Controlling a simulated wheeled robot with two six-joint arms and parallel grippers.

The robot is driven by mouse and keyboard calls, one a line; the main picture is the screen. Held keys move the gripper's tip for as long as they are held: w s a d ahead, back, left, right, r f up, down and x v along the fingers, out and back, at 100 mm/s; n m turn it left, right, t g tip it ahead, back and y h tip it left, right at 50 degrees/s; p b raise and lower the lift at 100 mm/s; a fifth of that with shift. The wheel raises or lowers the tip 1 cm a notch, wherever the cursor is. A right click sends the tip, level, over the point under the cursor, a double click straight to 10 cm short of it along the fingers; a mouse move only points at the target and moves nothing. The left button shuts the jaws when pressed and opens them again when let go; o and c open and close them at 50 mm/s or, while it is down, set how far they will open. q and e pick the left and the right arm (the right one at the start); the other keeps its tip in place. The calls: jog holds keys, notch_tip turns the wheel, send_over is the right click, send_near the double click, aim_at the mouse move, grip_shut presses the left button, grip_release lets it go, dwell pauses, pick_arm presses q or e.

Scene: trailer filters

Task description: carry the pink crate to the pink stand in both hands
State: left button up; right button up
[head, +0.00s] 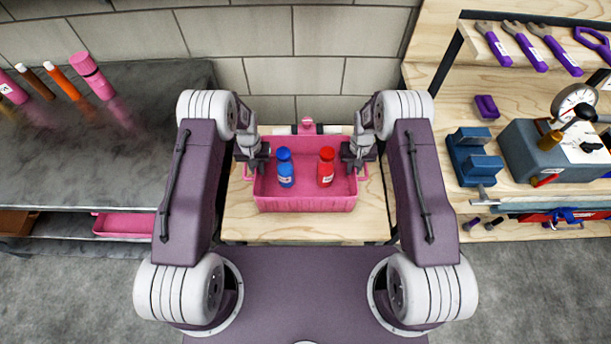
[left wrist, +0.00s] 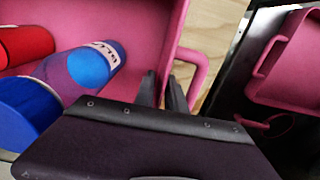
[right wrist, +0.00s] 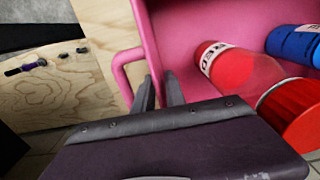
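The pink crate (head: 305,204) rests on a wooden-topped surface in front of me in the head view. It holds a blue bottle (head: 285,168) and a red bottle (head: 326,167), both upright. My left gripper (left wrist: 165,92) is at the crate's left end, its fingers close together on the side wall by the handle (left wrist: 198,70). My right gripper (right wrist: 160,92) is likewise on the right end wall beside the handle (right wrist: 122,70). Both grippers look shut on these walls. I cannot make out which thing is the pink stand; a small pink piece (head: 307,126) shows behind the crate.
At left is a dark bench with pink, brown and orange cylinders (head: 92,76) on top and a pink bin (head: 124,225) on its lower shelf. At right, a wooden workbench carries purple-handled tools, a blue vise (head: 474,157) and a gauge (head: 573,102). A block wall stands behind.

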pick_arm(q)
grip_shut()
pick_arm(e)
grip_shut()
dwell(1.3)
